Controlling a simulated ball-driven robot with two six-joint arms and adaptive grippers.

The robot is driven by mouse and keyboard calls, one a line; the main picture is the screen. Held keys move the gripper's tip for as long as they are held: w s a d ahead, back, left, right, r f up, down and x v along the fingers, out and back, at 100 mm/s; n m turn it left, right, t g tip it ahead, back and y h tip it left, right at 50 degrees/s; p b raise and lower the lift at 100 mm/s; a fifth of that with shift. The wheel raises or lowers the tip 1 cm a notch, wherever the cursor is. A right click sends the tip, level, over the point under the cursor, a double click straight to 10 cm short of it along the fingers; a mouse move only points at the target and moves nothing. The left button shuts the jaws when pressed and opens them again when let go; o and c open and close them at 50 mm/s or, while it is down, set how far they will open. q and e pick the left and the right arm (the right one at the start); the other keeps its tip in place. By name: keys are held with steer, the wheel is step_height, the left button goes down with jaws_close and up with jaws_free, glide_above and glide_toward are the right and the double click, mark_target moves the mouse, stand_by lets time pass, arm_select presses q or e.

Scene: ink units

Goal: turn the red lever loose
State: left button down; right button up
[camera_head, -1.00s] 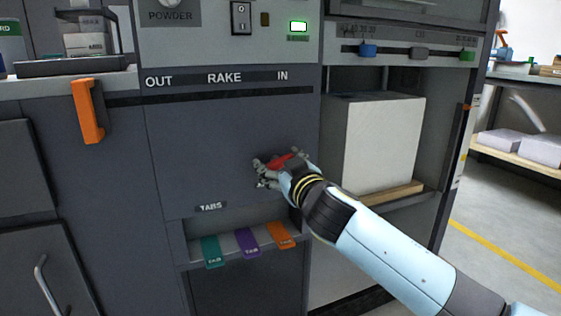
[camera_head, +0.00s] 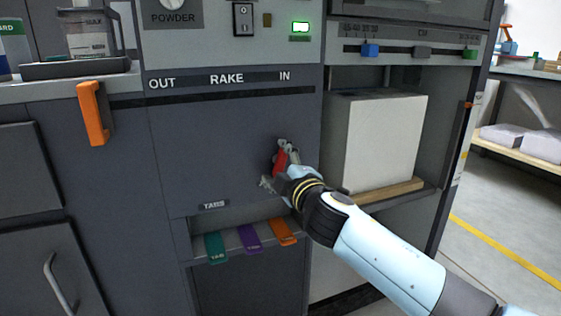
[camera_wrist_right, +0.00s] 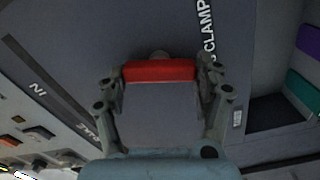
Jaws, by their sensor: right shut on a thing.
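The red lever (camera_head: 281,160) is on the dark grey front panel of the machine, below the RAKE strip. In the head view it stands steeply, partly covered by my right gripper (camera_head: 280,164). In the right wrist view the red lever (camera_wrist_right: 160,70) lies across the picture between the two fingertips of my right gripper (camera_wrist_right: 161,75), which is shut on its ends. The word CLAMP is printed on the panel next to it. My left gripper is not in the head view.
An orange handle (camera_head: 93,113) sticks out at the left. Teal (camera_head: 215,247), purple (camera_head: 250,238) and orange (camera_head: 284,232) tabs hang below the panel. A white block (camera_head: 382,140) stands in the bay at right, beside my arm. Sliders (camera_head: 421,52) are above it.

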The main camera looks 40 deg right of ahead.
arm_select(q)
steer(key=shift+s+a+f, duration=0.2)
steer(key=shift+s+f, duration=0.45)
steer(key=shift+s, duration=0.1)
arm_select(e)
steer(key=shift+f+n, duration=0.15)
steer(key=shift+n, duration=1.45)
arm_select(q)
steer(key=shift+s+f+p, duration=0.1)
steer(key=shift+p, duration=0.2)
arm_select(e)
steer(key=shift+n, duration=0.3)
steer(key=o, duration=1.2)
steer(key=shift+a, duration=0.1)
steer(key=v, duration=1.2)
